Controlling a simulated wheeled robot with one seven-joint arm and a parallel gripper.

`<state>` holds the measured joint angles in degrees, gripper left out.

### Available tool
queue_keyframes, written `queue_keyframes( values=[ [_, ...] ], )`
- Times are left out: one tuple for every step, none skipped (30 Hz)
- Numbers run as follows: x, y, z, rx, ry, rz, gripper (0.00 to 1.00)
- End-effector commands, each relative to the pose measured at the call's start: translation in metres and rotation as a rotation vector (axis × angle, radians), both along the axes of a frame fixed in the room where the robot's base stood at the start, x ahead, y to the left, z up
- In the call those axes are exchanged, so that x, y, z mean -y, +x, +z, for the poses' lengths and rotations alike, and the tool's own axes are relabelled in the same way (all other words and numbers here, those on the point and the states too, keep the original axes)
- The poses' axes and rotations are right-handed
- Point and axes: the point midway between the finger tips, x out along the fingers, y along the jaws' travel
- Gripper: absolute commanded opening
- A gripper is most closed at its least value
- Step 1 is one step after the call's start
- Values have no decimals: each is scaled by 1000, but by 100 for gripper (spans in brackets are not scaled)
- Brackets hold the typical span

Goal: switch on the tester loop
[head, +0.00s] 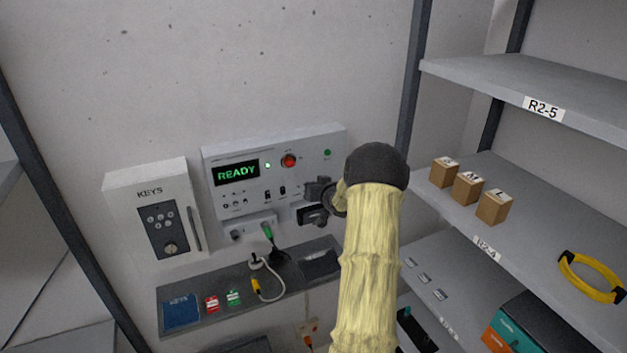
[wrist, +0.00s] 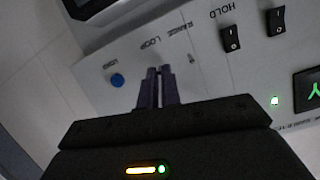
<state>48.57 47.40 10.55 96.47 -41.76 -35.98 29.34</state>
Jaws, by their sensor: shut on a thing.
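The tester (head: 222,193) is a light grey wall box with a lit green READY display (head: 236,172). My gripper (head: 306,188) is at the right part of its front panel in the head view, partly hidden by my arm.
A grey key box (head: 150,215) hangs left of the tester. Racks (head: 540,90) with boxes and a yellow coil (head: 590,280) stand close on the right.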

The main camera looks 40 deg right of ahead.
Motion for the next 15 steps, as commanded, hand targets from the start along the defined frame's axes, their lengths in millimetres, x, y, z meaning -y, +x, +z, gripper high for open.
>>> queue_keyframes(
  values=[
    [0,0,5,-15,4,0,0],
    [0,1,5,-23,5,0,0],
    [0,1,4,-32,7,1,0],
    [0,1,4,-38,8,0,0],
    [0,1,4,-43,10,1,0],
    [0,1,4,-47,12,0,0],
    [0,1,3,-51,12,0,0],
    [0,1,3,-53,13,1,0],
    [0,1,3,-56,14,0,0],
    [0,1,2,-57,14,0,0],
    [0,1,2,-59,14,0,0],
    [0,1,2,-59,14,0,0],
    [0,1,2,-59,14,0,0],
    [0,1,2,-59,14,0,0],
    [0,1,2,-59,14,0,0]
  ],
)
